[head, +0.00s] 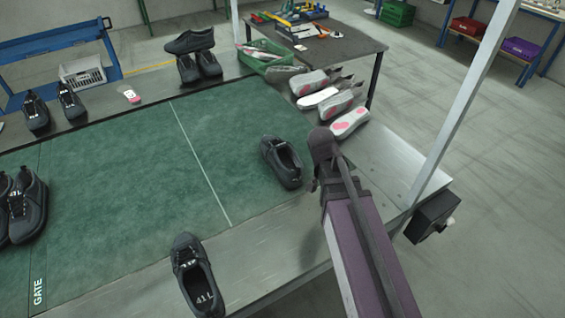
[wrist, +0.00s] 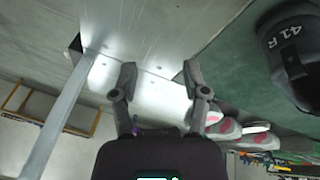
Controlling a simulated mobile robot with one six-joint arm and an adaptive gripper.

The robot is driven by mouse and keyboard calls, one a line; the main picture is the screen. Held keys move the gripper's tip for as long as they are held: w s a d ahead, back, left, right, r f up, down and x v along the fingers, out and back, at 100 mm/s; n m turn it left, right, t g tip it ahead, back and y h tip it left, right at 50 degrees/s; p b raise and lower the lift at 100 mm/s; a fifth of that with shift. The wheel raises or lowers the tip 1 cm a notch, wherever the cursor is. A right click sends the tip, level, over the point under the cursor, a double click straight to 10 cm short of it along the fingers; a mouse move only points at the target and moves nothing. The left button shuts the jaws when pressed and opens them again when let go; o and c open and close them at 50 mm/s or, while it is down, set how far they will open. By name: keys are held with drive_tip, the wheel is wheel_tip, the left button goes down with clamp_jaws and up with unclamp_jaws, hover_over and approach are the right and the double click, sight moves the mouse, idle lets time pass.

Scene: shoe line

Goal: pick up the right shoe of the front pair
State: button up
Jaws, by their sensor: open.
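A black shoe (head: 282,162) lies on the right part of the green mat (head: 120,170) in the head view. In the wrist view a dark shoe marked 41 R (wrist: 287,50) shows at the upper right, cut by the edge. Another black shoe (head: 190,270), whose tag seems to read 41 L, lies at the front edge of the line. My gripper (head: 314,186) is just right of the shoe on the mat, mostly hidden by my arm. In the wrist view my gripper (wrist: 158,72) is open, with nothing between its fingers; the shoe is outside them.
More black shoes stand at the left (head: 22,210) and back (head: 195,65) of the line. A white post (head: 465,100) rises at the right. Bare metal (head: 385,165) lies right of my arm.

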drive_tip(key=w+a+m+t+h+b, duration=0.1)
drive_tip(key=w+a+m, duration=0.1)
drive_tip(key=a, duration=0.2)
drive_tip(key=w+a+m+t+h, duration=0.1)
drive_tip(key=w+a+m, duration=0.2)
drive_tip(key=a, duration=0.1)
drive_tip(key=w+a+m+t+h+b, duration=0.1)
drive_tip(key=w+a+m, duration=0.1)
drive_tip(key=w+a, duration=0.1)
drive_tip(key=shift+a+r+t+b, duration=0.3)
drive_tip(key=shift+a+b, duration=0.05)
drive_tip(key=shift+a, duration=0.45)
drive_tip(key=w+a+r+m+t+b, duration=0.1)
drive_tip(key=a+m+t, duration=0.1)
drive_tip(key=a, duration=0.4)
drive_tip(key=w+a+r+m+t+h, duration=0.1)
drive_tip(key=a+m+t, duration=0.1)
drive_tip(key=a+m, duration=0.2)
drive_tip(key=a, duration=0.2)
drive_tip(key=shift+w+a+r+b, duration=0.25)
drive_tip(key=shift+a+r+b, duration=0.05)
drive_tip(key=shift+b, duration=0.1)
drive_tip(key=b, duration=0.4)
approach(279, 145)
drive_tip(key=x, duration=0.4)
drive_tip(key=shift+f, duration=0.15)
drive_tip(key=shift+w+d+f, duration=0.25)
drive_tip(key=shift+w+d, duration=0.2)
drive_tip(key=shift+d, duration=0.05)
